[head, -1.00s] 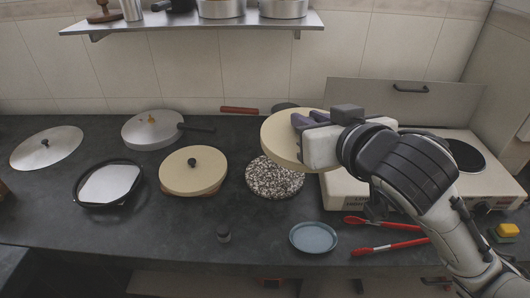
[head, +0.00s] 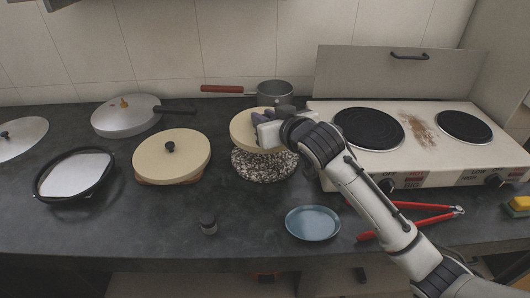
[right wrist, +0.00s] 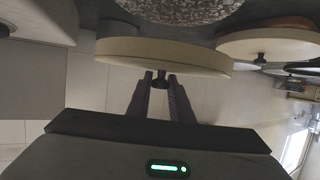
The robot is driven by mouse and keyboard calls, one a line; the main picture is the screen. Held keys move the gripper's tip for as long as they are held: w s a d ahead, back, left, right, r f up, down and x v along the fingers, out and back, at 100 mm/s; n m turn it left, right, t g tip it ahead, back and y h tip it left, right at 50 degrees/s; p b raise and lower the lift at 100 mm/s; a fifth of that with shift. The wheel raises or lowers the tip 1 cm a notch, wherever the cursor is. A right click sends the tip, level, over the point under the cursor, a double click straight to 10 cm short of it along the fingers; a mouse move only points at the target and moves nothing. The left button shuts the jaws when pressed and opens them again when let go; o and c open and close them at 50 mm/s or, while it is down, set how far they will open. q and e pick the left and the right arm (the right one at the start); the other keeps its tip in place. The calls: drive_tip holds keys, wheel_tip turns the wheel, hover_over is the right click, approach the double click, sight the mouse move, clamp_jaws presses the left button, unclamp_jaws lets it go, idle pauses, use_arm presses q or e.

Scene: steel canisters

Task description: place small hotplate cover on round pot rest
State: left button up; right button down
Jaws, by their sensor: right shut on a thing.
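The small hotplate cover (head: 241,131) is a cream disc with a dark knob. My right gripper (head: 261,118) is shut on the knob; the right wrist view shows the knob between the fingers (right wrist: 160,80) and the cover (right wrist: 165,56) beyond them. The round pot rest (head: 265,169) is a black-and-white speckled disc on the counter. The cover is over the back part of the rest in the head view. In the right wrist view the cover looks apart from the speckled rest (right wrist: 180,8). My left gripper is not in view.
A grey saucepan (head: 275,92) stands behind the rest. A larger cream cover (head: 172,156) lies to the left, the two-burner hotplate (head: 395,168) to the right.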

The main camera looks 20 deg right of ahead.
wheel_tip(320, 180, down, 7)
drive_tip(key=shift+f+b, duration=0.2)
drive_tip(key=shift+b, duration=0.2)
drive_tip(key=shift+f, duration=0.1)
drive_tip(key=c, duration=1.6)
unclamp_jaws()
drive_tip(key=shift+f, duration=0.1)
drive_tip(key=shift+s+r, duration=0.25)
drive_tip(key=shift+r, duration=0.05)
drive_tip(key=p+v, duration=0.1)
drive_tip(key=v, duration=1)
drive_tip(key=shift+s, duration=0.3)
